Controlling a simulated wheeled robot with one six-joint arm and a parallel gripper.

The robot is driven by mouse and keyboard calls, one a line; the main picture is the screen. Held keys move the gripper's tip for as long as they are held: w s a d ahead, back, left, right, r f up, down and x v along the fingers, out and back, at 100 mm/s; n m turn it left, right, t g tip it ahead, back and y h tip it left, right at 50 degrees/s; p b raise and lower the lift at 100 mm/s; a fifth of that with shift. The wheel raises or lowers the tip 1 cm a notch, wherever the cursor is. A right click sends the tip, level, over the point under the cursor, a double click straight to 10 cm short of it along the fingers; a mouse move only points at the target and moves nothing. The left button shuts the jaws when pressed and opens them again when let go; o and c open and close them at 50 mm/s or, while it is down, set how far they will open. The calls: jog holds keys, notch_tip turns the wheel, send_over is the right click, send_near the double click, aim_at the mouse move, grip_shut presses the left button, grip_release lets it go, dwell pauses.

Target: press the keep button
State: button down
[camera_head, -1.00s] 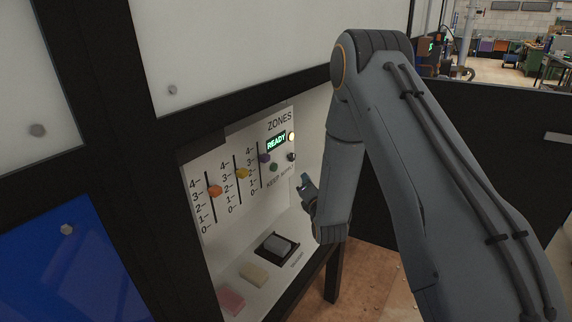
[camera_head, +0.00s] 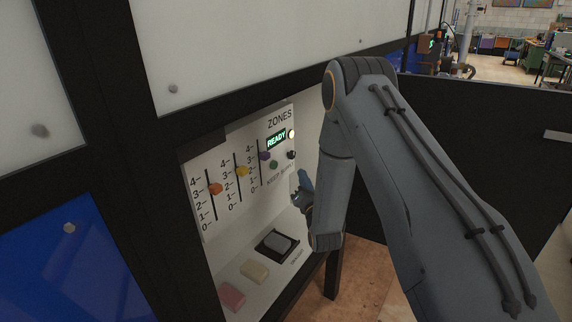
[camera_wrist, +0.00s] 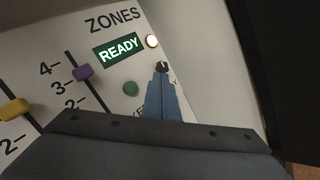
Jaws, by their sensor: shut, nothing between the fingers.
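The green button (camera_head: 273,165) sits on the white ZONES panel (camera_head: 228,215), below the lit READY display (camera_head: 276,140). The lettering under it looks like KEEP; in the wrist view it is partly hidden by my fingers. The green button also shows in the wrist view (camera_wrist: 130,88), left of my fingertips. A black button (camera_head: 292,155) is to its right; in the wrist view it shows (camera_wrist: 162,66) just at my fingertips. My gripper (camera_head: 302,174) is shut and empty, its blue fingers together (camera_wrist: 162,78) in front of the panel. I cannot tell whether they touch it.
Orange (camera_head: 215,189), yellow (camera_head: 242,171) and purple (camera_head: 265,156) sliders are on the panel's left. A grey block in a black tray (camera_head: 262,249), a cream block (camera_head: 254,272) and a pink block (camera_head: 231,297) are on the ledge below. Dark frame bars surround the recess.

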aim_at(274, 165)
jog(key=w+a+b, duration=0.2)
jog(key=w+a, duration=0.3)
jog(key=shift+a, duration=0.35)
jog(key=shift+a, duration=0.1)
dwell(1.9)
jog(key=shift+w+a+f+b, duration=0.1)
jog(key=shift+w+a+b, duration=0.2)
jog(key=shift+b, duration=0.05)
jog(key=shift+w+a+b, duration=0.3)
jog(key=shift+w+a, duration=0.05)
jog(key=shift+a, duration=0.05)
dwell(0.9)
jog(key=shift+s+d, duration=0.1)
dwell(0.3)
jog(key=shift+s+d, duration=0.55)
jog(key=shift+d, duration=0.05)
jog(key=shift+d+p, duration=0.1)
jog(key=shift+p, duration=0.2)
